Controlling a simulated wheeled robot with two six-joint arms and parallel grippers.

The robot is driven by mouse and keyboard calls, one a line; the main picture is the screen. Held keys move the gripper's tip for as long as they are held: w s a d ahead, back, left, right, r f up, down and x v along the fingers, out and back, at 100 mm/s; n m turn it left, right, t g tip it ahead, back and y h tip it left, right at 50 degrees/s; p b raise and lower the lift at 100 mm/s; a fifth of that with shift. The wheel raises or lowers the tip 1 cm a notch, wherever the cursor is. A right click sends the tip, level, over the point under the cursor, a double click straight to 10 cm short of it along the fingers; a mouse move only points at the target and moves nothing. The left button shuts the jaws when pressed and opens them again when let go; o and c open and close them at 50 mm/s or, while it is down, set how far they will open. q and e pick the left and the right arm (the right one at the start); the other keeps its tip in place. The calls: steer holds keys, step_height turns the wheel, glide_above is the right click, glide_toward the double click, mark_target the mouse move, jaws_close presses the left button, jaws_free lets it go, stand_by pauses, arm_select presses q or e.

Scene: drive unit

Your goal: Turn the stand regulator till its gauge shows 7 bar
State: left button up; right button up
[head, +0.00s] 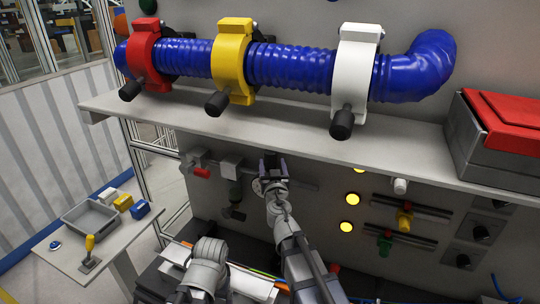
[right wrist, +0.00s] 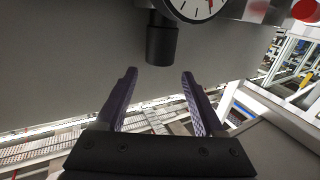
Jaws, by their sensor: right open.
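The regulator's black knob (right wrist: 161,42) shows at the top of the right wrist view, hanging below its grey body. Beside it, the white gauge (right wrist: 194,8) is cut off by the upper edge; part of a red needle shows, but I cannot read the pressure. My right gripper (right wrist: 160,75) is open, with its dark fingers on either side of and below the knob in the picture; no contact shows. In the head view the right gripper (head: 272,163) is under the shelf; I cannot make out the gauge there. My left gripper is not in view.
The grey shelf (head: 330,140) lies just above my right gripper, carrying a blue hose (head: 290,66) with coloured clamps and a red-lidded box (head: 490,138). A red-handled valve (head: 202,172) is left of the gripper. Lit yellow lamps (head: 352,199) are to its right.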

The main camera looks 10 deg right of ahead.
mark_target(271, 155)
steer(key=w, duration=0.4)
steer(key=w+d, duration=0.1)
steer(key=w, duration=0.1)
steer(key=shift+w, duration=0.3)
steer(key=shift+s, duration=0.1)
steer(key=shift+c, duration=0.3)
steer(key=c, duration=1)
